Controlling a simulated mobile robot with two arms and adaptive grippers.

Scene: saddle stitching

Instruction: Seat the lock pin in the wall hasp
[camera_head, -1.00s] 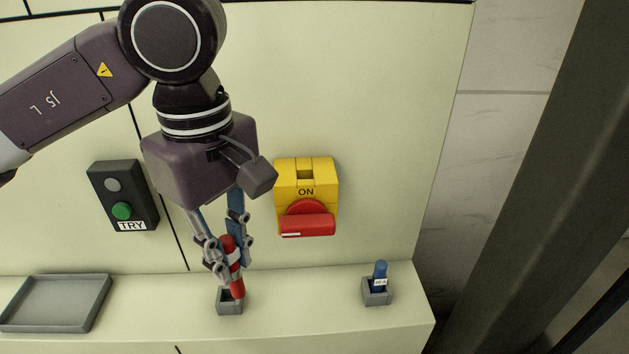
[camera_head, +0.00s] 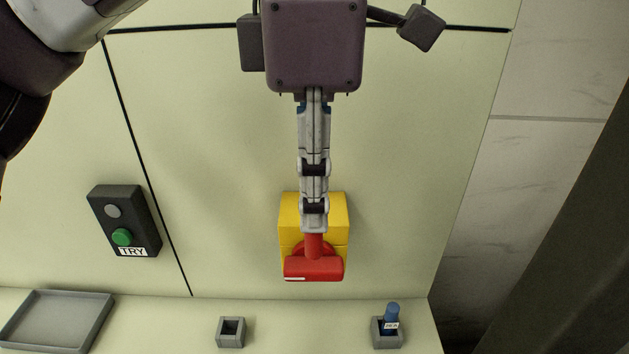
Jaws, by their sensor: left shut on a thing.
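My left gripper (camera_head: 314,222) reaches down from the top of the head view, seen edge-on. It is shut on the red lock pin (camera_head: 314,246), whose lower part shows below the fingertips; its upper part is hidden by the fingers. The yellow wall hasp (camera_head: 289,212) is behind the fingers, with its red handle (camera_head: 314,270) at its lower front. The pin overlaps the hasp and the top of the handle in the picture. The hasp's slot is hidden, so I cannot tell whether the pin is inside it or in front. My right gripper is not in view.
A grey socket (camera_head: 231,333) on the ledge is empty. A second socket (camera_head: 387,338) holds a blue pin (camera_head: 391,315). A black TRY button box (camera_head: 124,220) is on the wall at left, above a shallow grey tray (camera_head: 57,321).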

